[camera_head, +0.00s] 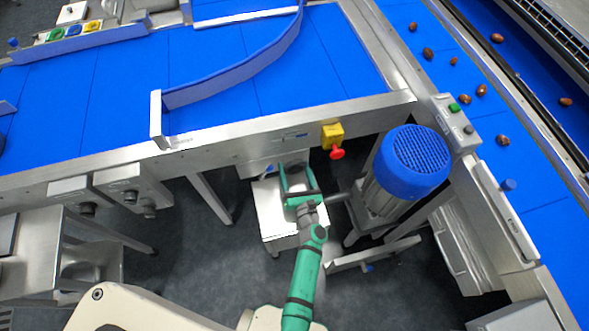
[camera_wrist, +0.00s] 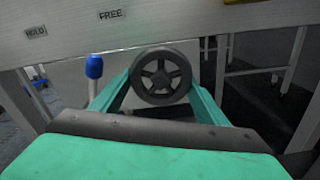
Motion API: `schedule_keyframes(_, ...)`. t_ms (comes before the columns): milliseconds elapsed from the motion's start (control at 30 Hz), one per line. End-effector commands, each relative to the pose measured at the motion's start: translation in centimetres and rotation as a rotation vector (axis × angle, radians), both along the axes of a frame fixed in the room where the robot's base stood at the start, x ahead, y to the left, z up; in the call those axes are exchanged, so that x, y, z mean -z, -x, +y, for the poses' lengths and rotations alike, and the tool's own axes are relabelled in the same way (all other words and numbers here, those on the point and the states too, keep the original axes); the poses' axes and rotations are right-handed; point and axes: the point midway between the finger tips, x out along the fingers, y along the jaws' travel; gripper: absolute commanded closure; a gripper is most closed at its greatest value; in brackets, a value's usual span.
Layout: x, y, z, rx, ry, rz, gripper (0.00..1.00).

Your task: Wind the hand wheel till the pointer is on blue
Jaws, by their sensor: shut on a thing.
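The hand wheel (camera_wrist: 161,92) is a black spoked wheel, seen nearly face-on in the wrist view. My gripper (camera_wrist: 160,88) has one green finger on each side of it and is shut on its rim. In the head view my gripper (camera_head: 295,178) is below the conveyor's front rail, and the wheel cannot be made out there. I cannot make out the pointer or any coloured scale in either view.
A blue-knobbed lever (camera_wrist: 94,70) stands left of the wheel, under panel labels HOLD and FREE. A yellow box with a red stop button (camera_head: 336,153) is on the rail. A blue-capped motor (camera_head: 410,165) stands close to the right of my gripper.

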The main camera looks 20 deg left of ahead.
Motion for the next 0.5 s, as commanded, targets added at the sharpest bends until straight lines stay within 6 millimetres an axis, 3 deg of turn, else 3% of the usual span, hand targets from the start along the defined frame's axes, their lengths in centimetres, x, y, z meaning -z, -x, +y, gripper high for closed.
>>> schedule_keyframes(500,-0.17,0.22,0.27,0.000,-0.280,0.189,0.54)
